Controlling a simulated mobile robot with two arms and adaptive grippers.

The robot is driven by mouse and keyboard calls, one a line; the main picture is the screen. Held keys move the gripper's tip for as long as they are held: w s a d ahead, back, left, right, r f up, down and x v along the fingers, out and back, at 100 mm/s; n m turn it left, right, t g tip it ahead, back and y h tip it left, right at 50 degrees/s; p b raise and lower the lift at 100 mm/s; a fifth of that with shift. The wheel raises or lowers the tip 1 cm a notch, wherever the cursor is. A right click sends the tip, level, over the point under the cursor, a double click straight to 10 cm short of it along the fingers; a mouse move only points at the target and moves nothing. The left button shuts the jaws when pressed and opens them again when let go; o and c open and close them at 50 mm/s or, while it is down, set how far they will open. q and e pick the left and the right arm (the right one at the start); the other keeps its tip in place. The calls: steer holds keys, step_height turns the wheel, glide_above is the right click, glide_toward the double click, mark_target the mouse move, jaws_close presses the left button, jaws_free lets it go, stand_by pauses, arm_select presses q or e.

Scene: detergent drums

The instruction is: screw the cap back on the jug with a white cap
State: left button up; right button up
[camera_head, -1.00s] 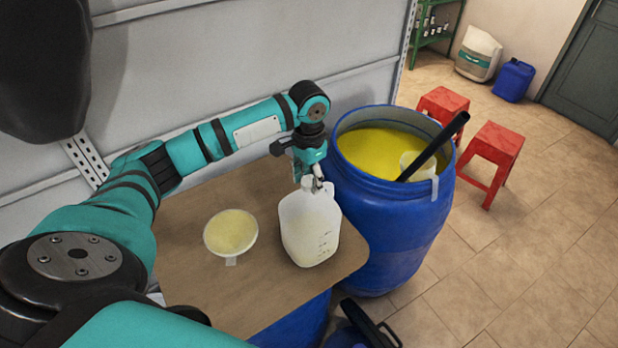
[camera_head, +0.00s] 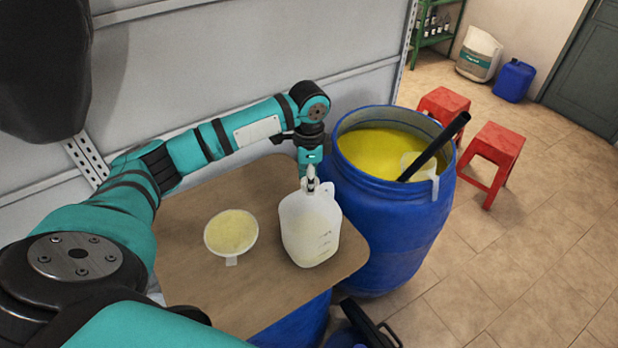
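The translucent white jug (camera_head: 309,232) stands upright on the brown board, filled with pale liquid. My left gripper (camera_head: 311,184) points straight down at the jug's mouth. Its fingers look close together there, but they are too small to tell whether they hold the cap. The white cap cannot be made out, and the jug's neck is partly hidden by the fingers. My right gripper is not in view.
A funnel (camera_head: 231,232) with pale yellow inside lies left of the jug on the board (camera_head: 190,285). A blue drum (camera_head: 390,235) of yellow liquid, with a black stick (camera_head: 436,146) in it, stands close on the right. Red stools (camera_head: 493,150) are farther off.

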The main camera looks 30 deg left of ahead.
arm_select(q)
steer(key=m, duration=0.5)
steer(key=shift+f, duration=0.15)
steer(key=o, duration=0.5)
steer(key=shift+r, duration=0.2)
steer(key=n, duration=0.5)
steer(key=shift+r+n, duration=0.1)
steer(key=shift+n, duration=0.2)
